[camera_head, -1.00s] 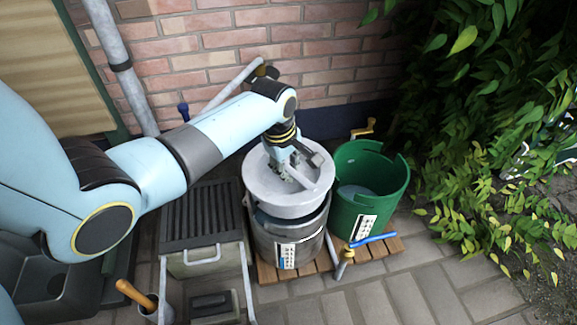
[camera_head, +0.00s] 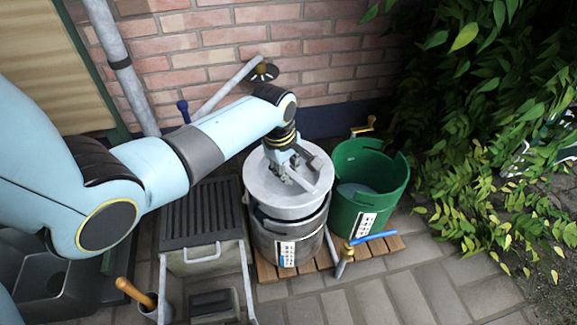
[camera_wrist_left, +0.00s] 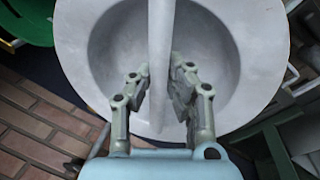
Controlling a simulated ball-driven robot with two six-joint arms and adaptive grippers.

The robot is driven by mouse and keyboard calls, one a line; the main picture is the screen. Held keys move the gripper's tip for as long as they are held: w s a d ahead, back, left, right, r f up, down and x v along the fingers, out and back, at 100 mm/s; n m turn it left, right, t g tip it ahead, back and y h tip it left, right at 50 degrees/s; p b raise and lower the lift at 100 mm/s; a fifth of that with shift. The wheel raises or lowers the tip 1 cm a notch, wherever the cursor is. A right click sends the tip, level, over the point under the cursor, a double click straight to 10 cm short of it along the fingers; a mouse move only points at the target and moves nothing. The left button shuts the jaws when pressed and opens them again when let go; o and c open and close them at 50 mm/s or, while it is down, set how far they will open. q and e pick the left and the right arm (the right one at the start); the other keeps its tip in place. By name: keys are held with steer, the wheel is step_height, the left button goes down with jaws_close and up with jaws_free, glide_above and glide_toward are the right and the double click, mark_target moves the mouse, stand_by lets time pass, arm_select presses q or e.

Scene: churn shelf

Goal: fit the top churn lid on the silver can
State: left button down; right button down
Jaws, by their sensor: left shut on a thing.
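The grey churn lid (camera_head: 262,190), a round dish with a straight bar handle across it, is over the mouth of the silver can (camera_head: 262,240). My left gripper (camera_head: 290,176) reaches down from above and is shut on the bar handle. In the left wrist view, the fingers (camera_wrist_left: 161,75) are on both sides of the bar, over the recess of the lid (camera_wrist_left: 265,45). The lid looks nearly level. A dark band shows below its front edge, and I cannot tell whether it touches the can's rim. The lid hides the can's mouth. My right gripper is not in view.
A green bin (camera_head: 385,200) stands close on the right of the can, with a blue-handled tap (camera_head: 370,238) in front. A ribbed dark-topped box (camera_head: 203,215) stands close on the left. The brick wall (camera_head: 330,70) is behind. Paving at the front right is open.

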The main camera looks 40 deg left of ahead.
mark_target(288, 185)
arm_select(q)
steer(key=shift+w+f, duration=0.1)
steer(key=shift+f, duration=0.3)
stand_by(0.3)
steer(key=shift+f+b, duration=0.45)
steer(key=shift+f, duration=0.2)
steer(key=shift+f, duration=0.45)
steer(key=shift+f+b, duration=0.55)
steer(key=shift+f, duration=0.15)
steer(key=shift+f, duration=0.65)
steer(key=c, duration=1.3)
jaws_free()
steer(key=shift+o, duration=0.3)
steer(key=shift+f, duration=0.1)
